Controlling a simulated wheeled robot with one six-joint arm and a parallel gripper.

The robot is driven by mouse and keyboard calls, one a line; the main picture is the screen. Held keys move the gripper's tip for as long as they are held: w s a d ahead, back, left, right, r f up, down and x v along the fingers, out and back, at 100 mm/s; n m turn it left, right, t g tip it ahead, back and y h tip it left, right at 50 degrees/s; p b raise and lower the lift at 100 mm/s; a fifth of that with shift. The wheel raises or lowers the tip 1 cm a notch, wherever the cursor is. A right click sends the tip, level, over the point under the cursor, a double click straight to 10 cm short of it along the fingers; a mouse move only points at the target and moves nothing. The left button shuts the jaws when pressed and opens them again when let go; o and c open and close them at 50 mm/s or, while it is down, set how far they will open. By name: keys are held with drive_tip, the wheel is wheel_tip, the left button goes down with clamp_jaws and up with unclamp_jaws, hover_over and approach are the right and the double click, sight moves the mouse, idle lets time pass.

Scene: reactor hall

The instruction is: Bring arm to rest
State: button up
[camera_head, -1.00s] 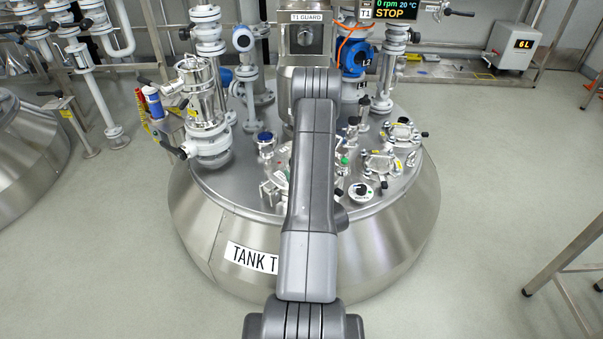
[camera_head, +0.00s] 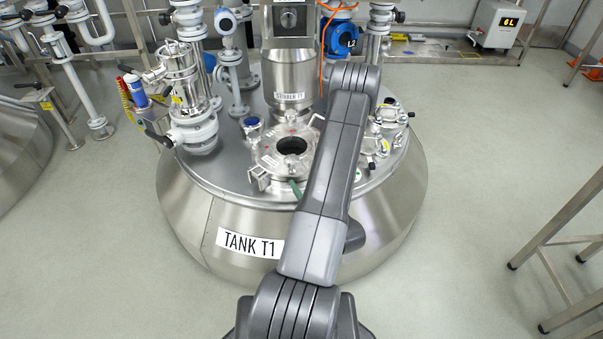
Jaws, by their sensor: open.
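My arm rises from the bottom centre of the head view and reaches up and to the right over the lid of tank T1 (camera_head: 228,277). Its far end is folded away behind its own upper link, in front of the right part of the lid. My gripper is not visible; the arm hides it or it is out of sight. An open round port (camera_head: 291,146) with a dark hole shows on the lid, just left of the arm.
A stirrer housing (camera_head: 289,77) and a blue fitting (camera_head: 340,38) stand behind the arm. A steel valve assembly (camera_head: 187,95) stands on the lid's left. A metal frame (camera_head: 560,235) is at right, with clear floor (camera_head: 465,150) between it and the tank.

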sight(288, 155)
drive_tip(key=shift+s+d, duration=0.2)
drive_tip(key=shift+s, duration=0.3)
drive_tip(key=x, duration=1.4)
drive_tip(key=shift+s, duration=0.1)
